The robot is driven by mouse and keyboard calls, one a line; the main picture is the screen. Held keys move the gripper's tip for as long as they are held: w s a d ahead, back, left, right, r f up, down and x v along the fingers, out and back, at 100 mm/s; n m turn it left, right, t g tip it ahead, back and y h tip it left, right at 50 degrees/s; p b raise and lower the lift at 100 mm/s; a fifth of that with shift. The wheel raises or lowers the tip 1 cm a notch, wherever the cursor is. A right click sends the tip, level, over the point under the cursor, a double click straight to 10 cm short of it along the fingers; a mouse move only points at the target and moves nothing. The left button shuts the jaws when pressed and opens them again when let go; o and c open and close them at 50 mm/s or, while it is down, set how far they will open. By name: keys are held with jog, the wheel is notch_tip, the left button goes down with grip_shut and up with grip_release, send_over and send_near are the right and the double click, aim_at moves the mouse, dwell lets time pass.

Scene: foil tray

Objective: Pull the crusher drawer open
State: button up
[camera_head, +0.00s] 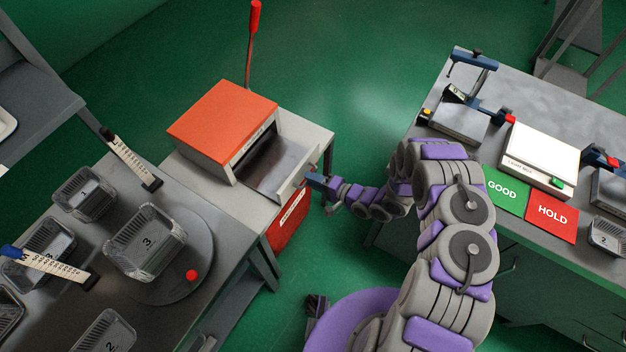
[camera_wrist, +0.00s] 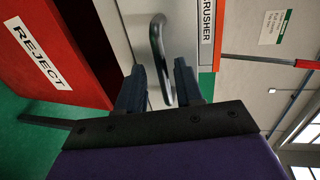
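The crusher (camera_head: 222,118) is a pale box with an orange top on a grey stand. Its drawer (camera_head: 299,168) is slid out, with its dark inside showing. My gripper (camera_head: 312,178) is at the drawer front. In the wrist view, the fingers of my gripper (camera_wrist: 160,88) stand apart, one on each side of the handle, with a gap visible beside the bar. Contact with the handle is unclear.
A red REJECT bin (camera_head: 287,222) sits below the drawer. A red-handled lever (camera_head: 253,30) rises behind the crusher. The left bench holds foil trays (camera_head: 147,242) and a turntable (camera_head: 205,250). The right bench holds a light box (camera_head: 540,155) and GOOD and HOLD mats (camera_head: 551,211).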

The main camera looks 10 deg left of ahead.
jog(key=shift+a, duration=0.1)
jog(key=p+v, duration=0.2)
jog(key=v, duration=1.5)
jog(key=shift+d, duration=0.35)
